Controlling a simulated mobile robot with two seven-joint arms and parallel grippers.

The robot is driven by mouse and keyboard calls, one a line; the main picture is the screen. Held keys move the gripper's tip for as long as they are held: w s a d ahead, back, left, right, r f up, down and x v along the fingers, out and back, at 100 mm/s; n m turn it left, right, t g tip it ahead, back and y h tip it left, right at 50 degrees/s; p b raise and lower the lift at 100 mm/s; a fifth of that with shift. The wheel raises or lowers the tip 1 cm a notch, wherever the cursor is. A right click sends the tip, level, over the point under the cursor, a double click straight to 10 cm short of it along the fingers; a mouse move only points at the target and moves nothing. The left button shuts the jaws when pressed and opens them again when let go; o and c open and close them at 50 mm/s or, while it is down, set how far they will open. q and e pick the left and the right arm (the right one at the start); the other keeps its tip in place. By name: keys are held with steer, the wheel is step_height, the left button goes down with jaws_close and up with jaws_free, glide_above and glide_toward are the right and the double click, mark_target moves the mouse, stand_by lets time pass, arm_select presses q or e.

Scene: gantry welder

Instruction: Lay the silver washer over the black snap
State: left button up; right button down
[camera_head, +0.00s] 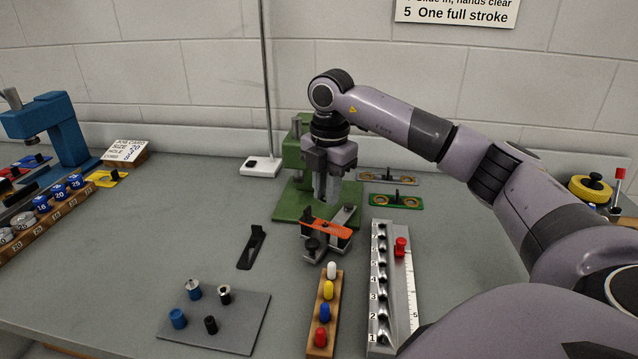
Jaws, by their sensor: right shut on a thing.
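My right gripper (328,194) points straight down in front of the green press (293,205), above the orange strip (318,227). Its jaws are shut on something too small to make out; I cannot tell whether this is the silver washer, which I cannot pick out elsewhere. The orange strip lies across a small metal fixture (342,242). A dark round piece (311,245) sits at the fixture's front left; I cannot tell whether it is the black snap. My left gripper is not in view.
A wooden strip (314,351) holds white, yellow, blue and red caps. Beside it stands a numbered grey rail (405,300) with a red knob (400,246). A black strap (251,248) lies left of the fixture. A blue press (58,128) stands far left.

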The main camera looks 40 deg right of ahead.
mark_target(326, 225)
steer(key=shift+f+b, duration=0.8)
steer(key=shift+f, duration=0.1)
step_height(326, 225, down, 3)
steer(key=b, duration=0.2)
steer(key=shift+b, duration=0.35)
steer(key=shift+f, duration=0.15)
steer(key=shift+f+b, duration=0.4)
steer(key=shift+f, duration=0.2)
steer(key=shift+r, duration=0.1)
steer(key=shift+r+p, duration=0.35)
steer(key=shift+p, duration=0.25)
steer(key=shift+f, duration=0.45)
